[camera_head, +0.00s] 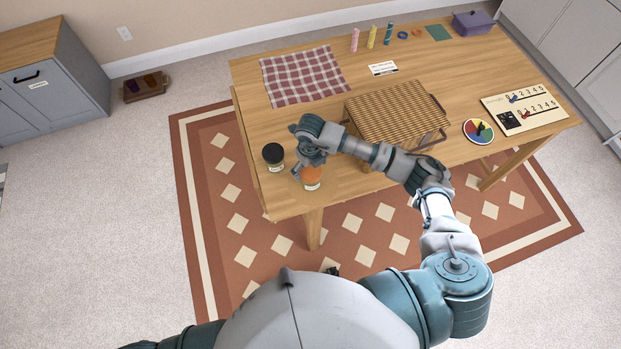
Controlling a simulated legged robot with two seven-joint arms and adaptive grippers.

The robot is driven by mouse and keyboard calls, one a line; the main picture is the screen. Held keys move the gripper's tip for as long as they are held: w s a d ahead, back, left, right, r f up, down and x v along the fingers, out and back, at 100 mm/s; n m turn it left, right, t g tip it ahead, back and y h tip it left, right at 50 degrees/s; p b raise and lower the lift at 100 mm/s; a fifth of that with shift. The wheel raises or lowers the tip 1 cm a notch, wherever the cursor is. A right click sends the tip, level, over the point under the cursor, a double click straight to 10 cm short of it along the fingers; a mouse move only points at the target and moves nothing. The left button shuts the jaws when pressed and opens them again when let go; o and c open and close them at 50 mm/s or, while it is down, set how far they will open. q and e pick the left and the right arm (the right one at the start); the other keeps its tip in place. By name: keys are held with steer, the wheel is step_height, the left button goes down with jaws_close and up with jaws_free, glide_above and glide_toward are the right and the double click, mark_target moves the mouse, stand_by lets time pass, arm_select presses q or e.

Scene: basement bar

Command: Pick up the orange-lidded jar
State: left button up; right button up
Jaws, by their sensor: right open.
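The orange-lidded jar (312,174) stands near the front left corner of the wooden table (385,186). My right gripper (302,172) is above and just left of the jar, pointing down. Its fingers are open and partly overlap the jar in the picture. I cannot tell whether they touch it. A dark-lidded jar (273,155) stands to the left of my right gripper.
A wicker basket (395,112) with metal handles stands behind my right forearm. A checked cloth (303,76) lies at the back left. A colour wheel (478,131) and a number board (524,110) lie at the right. The table's front edge is close to the jar.

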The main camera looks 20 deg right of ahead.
steer(key=f, duration=0.4)
steer(key=shift+s, duration=0.25)
steer(key=shift+f, duration=0.4)
steer(key=shift+c, duration=1.1)
arm_select(q)
steer(key=shift+s, duration=0.2)
arm_select(e)
steer(key=c, duration=1.1)
